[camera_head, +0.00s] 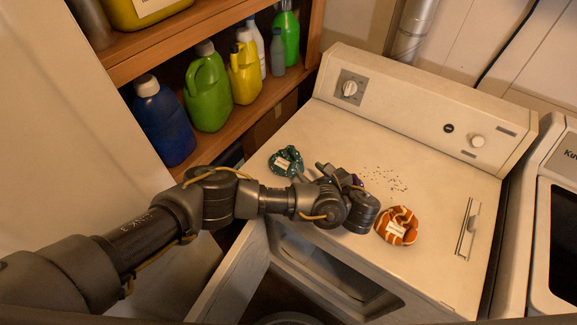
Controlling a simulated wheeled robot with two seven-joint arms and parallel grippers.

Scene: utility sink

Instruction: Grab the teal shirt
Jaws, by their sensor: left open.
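The teal shirt (286,161) is a small crumpled dark-teal bundle with white marks. It lies on the white machine top toward the left, near the shelf side. My left arm reaches in from the left over the front of the machine. A small bit of purple (357,180) shows behind the wrist. My right gripper is not in view.
An orange-and-white crumpled cloth (398,226) lies right of my wrist on the machine top (440,195). Dark specks are scattered behind it. The machine's front door (228,280) hangs open below. A wooden shelf (215,133) with several bottles stands left; another machine (560,215) stands right.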

